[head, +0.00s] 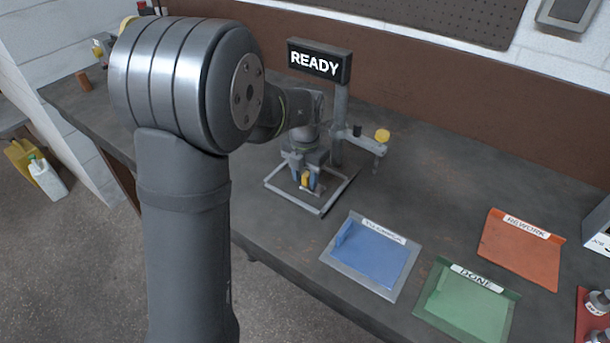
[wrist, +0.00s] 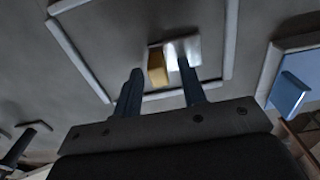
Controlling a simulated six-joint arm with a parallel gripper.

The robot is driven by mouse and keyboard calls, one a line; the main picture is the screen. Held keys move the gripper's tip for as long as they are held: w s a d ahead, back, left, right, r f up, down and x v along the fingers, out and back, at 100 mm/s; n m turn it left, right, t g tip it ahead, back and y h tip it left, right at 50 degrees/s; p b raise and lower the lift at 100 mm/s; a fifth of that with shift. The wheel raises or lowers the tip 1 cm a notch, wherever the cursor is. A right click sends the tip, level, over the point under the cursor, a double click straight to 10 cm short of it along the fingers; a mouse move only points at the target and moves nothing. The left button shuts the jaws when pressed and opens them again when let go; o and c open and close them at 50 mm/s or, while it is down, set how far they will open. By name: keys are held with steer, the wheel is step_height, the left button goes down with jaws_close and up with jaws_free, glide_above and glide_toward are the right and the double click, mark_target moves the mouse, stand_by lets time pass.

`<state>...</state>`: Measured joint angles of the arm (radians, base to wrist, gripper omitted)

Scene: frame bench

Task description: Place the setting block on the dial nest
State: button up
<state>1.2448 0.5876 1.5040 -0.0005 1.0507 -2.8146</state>
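A small yellow block (head: 305,179), which I take to be the setting block, shows between the blue fingers of my gripper (head: 306,181). In the wrist view the yellow block (wrist: 157,68) lies beyond and between the fingertips (wrist: 159,68), with gaps on both sides. The gripper is open. A bright silver plate (wrist: 182,50) shows beside the block and partly under it; it may be the dial nest, but I cannot tell. Whether the block rests on it is also unclear. A pale square frame (head: 320,211) on the bench surrounds this spot.
A post with a READY sign (head: 319,61) and a side arm with a yellow knob (head: 382,136) stands close behind my gripper.

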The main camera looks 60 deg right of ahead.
mark_target(306, 177)
step_height(306, 177, up, 8)
steer(key=shift+f, duration=0.1)
stand_by(0.4)
step_height(306, 177, down, 8)
steer(key=shift+r, duration=0.2)
step_height(306, 177, up, 4)
steer(key=shift+f, duration=0.1)
steer(key=shift+s+r, duration=0.35)
